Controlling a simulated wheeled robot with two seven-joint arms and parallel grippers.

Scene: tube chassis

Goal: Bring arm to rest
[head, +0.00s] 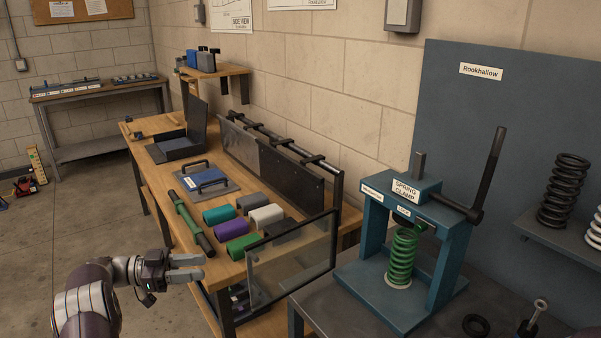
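My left gripper (188,267) comes in at the lower left, in the air in front of the wooden workbench. Its two pale fingers look parted, and nothing shows between them. My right gripper is out of view. A blue spring clamp press (372,245) stands on a dark table at the right, with a green coil spring (402,258) upright inside its frame. Its dark lever (488,175) rises steeply on the right side. My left gripper is well away from the press.
The wooden bench (160,180) holds a green-gripped bar (192,222), several coloured blocks (238,228) and a blue-topped plate (207,178). A clear panel (290,262) stands at its near end. Black springs (563,190) sit on a right shelf.

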